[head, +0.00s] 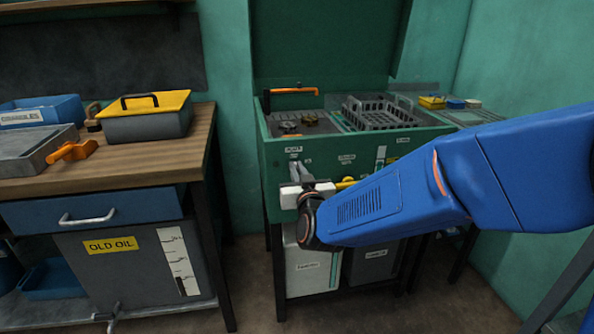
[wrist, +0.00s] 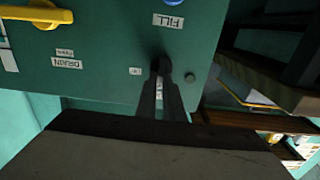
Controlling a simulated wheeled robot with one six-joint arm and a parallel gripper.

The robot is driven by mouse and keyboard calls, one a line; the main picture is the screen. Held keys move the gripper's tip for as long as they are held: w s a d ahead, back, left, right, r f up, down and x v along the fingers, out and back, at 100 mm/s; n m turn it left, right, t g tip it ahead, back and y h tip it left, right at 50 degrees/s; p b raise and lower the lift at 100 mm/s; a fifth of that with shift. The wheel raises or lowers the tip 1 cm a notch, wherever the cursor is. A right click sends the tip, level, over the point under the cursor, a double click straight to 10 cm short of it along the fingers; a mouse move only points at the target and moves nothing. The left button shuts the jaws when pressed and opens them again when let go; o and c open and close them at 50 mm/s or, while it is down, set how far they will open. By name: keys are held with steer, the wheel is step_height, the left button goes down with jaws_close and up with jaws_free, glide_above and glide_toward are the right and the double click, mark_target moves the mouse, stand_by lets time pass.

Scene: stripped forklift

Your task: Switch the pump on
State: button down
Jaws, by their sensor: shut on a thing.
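The green parts washer (head: 262,165) stands at the centre of the head view. My gripper (head: 297,172) reaches its front panel from the right, at the panel's left end, just below a small white label. In the wrist view, the two dark fingers of my gripper (wrist: 161,72) meet at the green panel (wrist: 110,95). They are shut on a small dark switch, mostly hidden by the fingertips. I cannot tell which way it is set. A small white label (wrist: 135,71) sits beside the tips, too small to read surely.
A yellow handle (wrist: 38,14) sits by the DRAIN label (wrist: 66,62); a FILL label (wrist: 168,20) is near my fingers.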

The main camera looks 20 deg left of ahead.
steer(key=shift+m, duration=0.3)
steer(key=m, duration=0.4)
steer(key=d+m, duration=0.1)
steer(key=m, duration=0.3)
steer(key=f+m, duration=0.1)
steer(key=m, duration=0.4)
steer(key=shift+w+d+f, duration=0.1)
steer(key=shift+w+d, duration=0.05)
steer(key=shift+w, duration=0.2)
steer(key=c, duration=1.9)
jaws_free()
steer(key=shift+o, duration=0.2)
